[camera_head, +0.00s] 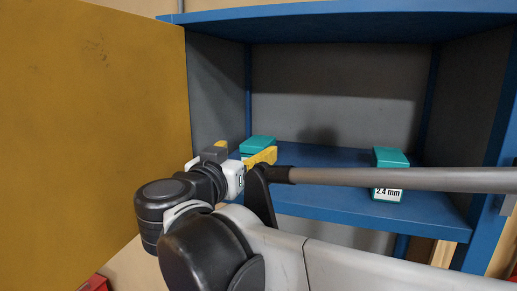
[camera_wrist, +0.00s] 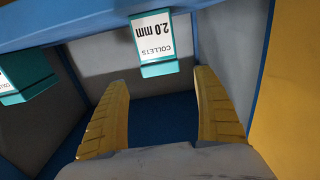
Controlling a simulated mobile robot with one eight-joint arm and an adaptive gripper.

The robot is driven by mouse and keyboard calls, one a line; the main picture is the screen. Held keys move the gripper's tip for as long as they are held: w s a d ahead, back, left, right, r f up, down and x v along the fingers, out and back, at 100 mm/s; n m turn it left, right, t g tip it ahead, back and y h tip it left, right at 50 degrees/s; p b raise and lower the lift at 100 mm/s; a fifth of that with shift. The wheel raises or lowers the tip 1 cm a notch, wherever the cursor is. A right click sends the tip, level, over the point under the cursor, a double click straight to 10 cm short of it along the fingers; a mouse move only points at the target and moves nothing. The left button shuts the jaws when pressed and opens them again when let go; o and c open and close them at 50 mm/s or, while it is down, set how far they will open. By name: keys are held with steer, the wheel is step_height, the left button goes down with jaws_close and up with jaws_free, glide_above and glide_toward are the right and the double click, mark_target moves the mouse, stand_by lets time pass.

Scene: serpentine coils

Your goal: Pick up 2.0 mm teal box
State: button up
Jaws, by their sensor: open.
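The 2.0 mm teal box (camera_head: 257,142) stands on the blue shelf, left of the middle, in the head view. Its lower front is partly hidden behind a yellow finger of my gripper (camera_head: 245,150). In the wrist view the teal box (camera_wrist: 154,42) appears upside down at the top middle, its white label reading "COLLETS 2.0 mm". There the two yellow fingers of my gripper (camera_wrist: 160,80) are spread wide with nothing held between them. The box lies ahead of the fingertips, roughly centred between them.
A second teal box (camera_head: 390,160), labelled 2.4 mm, stands farther right on the shelf; the wrist view shows it at the left (camera_wrist: 25,70). The blue cabinet (camera_head: 350,20) has grey walls. A yellow-brown door panel (camera_head: 90,120) stands at left. The shelf between the boxes is clear.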

mark_target(259, 140)
steer(key=shift+w+d+r, duration=0.1)
steer(key=shift+w+d, duration=0.05)
steer(key=shift+w, duration=0.35)
steer(key=x, duration=0.3)
steer(key=shift+f+p, duration=0.3)
steer(key=shift+w+d, duration=0.15)
steer(key=shift+w, duration=0.25)
steer(key=shift+w+d+r+p, duration=0.1)
steer(key=shift+p, duration=0.3)
steer(key=p+x, duration=0.1)
steer(key=x, duration=0.2)
steer(key=shift+w, duration=0.3)
steer(key=shift+w+f, duration=0.25)
steer(key=shift+w, duration=0.1)
steer(key=shift+s+r, duration=0.1)
steer(key=shift+s, duration=0.3)
steer(key=c, duration=0.3)
steer(key=shift+s, duration=0.15)
steer(key=c, duration=1.2)
